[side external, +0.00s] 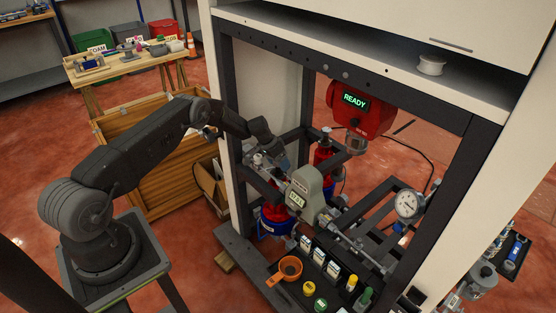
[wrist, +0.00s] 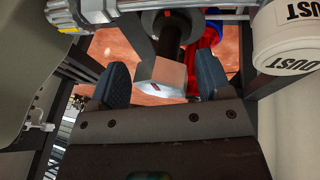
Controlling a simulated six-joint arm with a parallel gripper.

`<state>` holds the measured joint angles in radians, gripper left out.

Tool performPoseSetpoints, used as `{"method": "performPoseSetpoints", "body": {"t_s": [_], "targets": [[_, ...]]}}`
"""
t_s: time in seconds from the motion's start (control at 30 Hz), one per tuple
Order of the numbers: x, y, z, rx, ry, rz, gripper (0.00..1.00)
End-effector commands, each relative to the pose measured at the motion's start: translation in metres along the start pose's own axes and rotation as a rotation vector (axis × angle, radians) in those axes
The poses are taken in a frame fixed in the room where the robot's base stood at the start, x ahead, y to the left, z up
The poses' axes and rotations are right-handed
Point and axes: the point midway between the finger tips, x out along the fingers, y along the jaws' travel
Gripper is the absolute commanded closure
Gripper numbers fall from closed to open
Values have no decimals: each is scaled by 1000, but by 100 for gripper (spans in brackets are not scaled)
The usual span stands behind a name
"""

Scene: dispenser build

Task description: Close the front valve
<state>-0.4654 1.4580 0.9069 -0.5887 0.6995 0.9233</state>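A front valve is not clearly labelled in either view. In the wrist view a dark stem with a pale grey angular block (wrist: 161,78) at its end stands between my fingers; it may be the valve's handle, but I cannot tell. My gripper (wrist: 163,80) is open, with a dark blue finger on each side of the block and visible gaps. Contact is not visible. In the side view my gripper (side external: 270,165) is inside the dark frame, beside the grey unit with a small display (side external: 303,192). Its fingertips are hard to make out there.
A red unit reading READY (side external: 352,103) hangs at the upper right of the frame. Red cylinders (side external: 275,217) stand below my gripper. A round gauge (side external: 409,204) is to the right. White DUST containers (wrist: 287,38) and metal pipes (wrist: 150,8) crowd the wrist view.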

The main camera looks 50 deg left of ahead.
Motion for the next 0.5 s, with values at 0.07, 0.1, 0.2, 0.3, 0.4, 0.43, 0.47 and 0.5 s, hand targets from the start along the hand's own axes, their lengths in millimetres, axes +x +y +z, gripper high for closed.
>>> {"method": "performPoseSetpoints", "body": {"t_s": [0.07, 0.1, 0.2, 0.3, 0.4, 0.43, 0.47, 0.5], "targets": [[0, -1, 0, -1, 1, -1, 29], [0, -1, 0, -1, 1, -1, 29], [-1, -1, 0, -1, 1, -2, 29], [-5, 0, -2, -1, 2, -2, 29], [-12, 2, -4, -1, 2, -2, 29], [-14, 2, -5, -1, 2, -2, 29], [-16, 3, -5, -1, 2, -2, 29], [-19, 3, -6, -1, 2, -2, 29]]}}
